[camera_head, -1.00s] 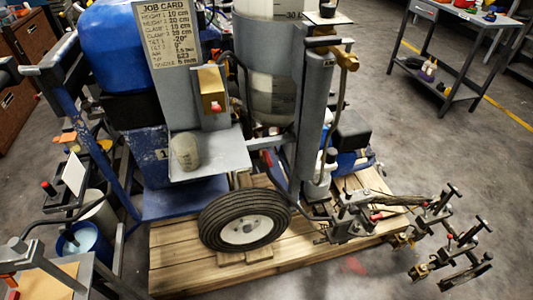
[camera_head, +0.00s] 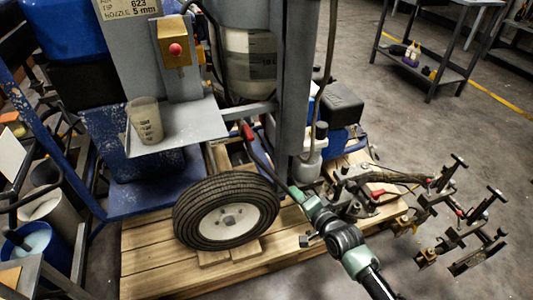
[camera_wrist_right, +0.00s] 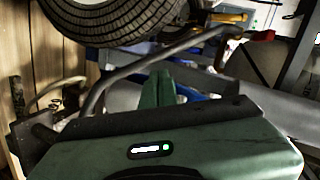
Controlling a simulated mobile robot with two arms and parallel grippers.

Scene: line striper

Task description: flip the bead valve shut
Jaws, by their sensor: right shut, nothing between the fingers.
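My right gripper (camera_head: 298,190) comes in from the lower right in the head view, low in front of the machine, to the right of the tyre. Its green finger (camera_wrist_right: 158,88) looks closed and empty in the wrist view. A bent grey lever with a red grip (camera_head: 247,131) rises up and left from near the gripper. In the wrist view its red end (camera_wrist_right: 263,35) is at the upper right. I cannot tell whether it is the bead valve, or whether the gripper touches it. Another red-gripped part (camera_head: 378,193) is on the bracket to the right. My left gripper is not in view.
The tyre (camera_head: 226,212) stands on a wooden pallet (camera_head: 150,262). A cup (camera_head: 145,120) sits on the grey shelf (camera_head: 185,135) below a red button (camera_head: 175,49). Clamps and rods (camera_head: 470,230) stick out at the right. Open floor lies beyond.

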